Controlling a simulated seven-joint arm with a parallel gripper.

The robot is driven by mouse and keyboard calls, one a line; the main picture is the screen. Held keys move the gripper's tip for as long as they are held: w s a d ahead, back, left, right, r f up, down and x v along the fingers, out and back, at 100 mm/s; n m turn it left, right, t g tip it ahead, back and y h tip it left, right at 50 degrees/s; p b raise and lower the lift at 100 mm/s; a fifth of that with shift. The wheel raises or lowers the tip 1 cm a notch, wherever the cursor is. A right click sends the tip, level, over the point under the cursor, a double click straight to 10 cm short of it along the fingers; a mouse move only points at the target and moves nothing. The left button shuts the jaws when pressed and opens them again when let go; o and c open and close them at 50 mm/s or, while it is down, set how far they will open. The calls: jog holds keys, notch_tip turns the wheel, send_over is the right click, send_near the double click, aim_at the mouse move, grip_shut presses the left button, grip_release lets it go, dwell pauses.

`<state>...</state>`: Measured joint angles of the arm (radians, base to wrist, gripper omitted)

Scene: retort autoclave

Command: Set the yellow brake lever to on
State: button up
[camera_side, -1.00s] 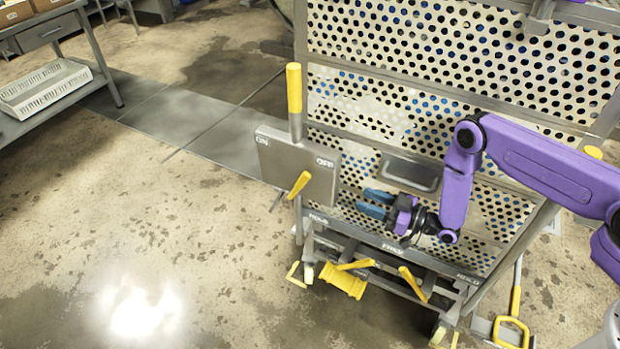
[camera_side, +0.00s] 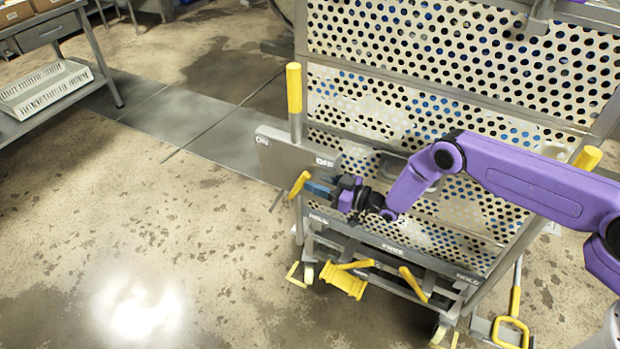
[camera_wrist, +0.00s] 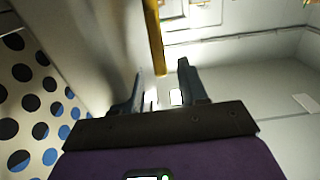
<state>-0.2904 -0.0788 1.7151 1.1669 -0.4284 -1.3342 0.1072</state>
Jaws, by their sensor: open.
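The yellow brake lever (camera_side: 299,184) sits on the grey plate (camera_side: 280,160) marked ON at left and OFF at right. It tilts, its upper end toward the OFF side. My gripper (camera_side: 308,187) is open and empty, with its blue fingers just right of the lever and pointing at it. In the wrist view a yellow bar (camera_wrist: 154,35), apparently the lever, shows with its near end in line with the gap between my fingertips (camera_wrist: 162,70). I cannot tell whether they touch it.
The perforated cart wall (camera_side: 400,120) stands close behind my gripper. A tall yellow-gripped post (camera_side: 294,88) rises behind the plate. Below are a yellow pedal (camera_side: 344,282) and a small yellow lever (camera_side: 413,284) on a labelled bar. The floor at left is open.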

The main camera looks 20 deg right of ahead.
aim_at(298, 186)
jog(key=shift+x, duration=1.35)
grip_shut()
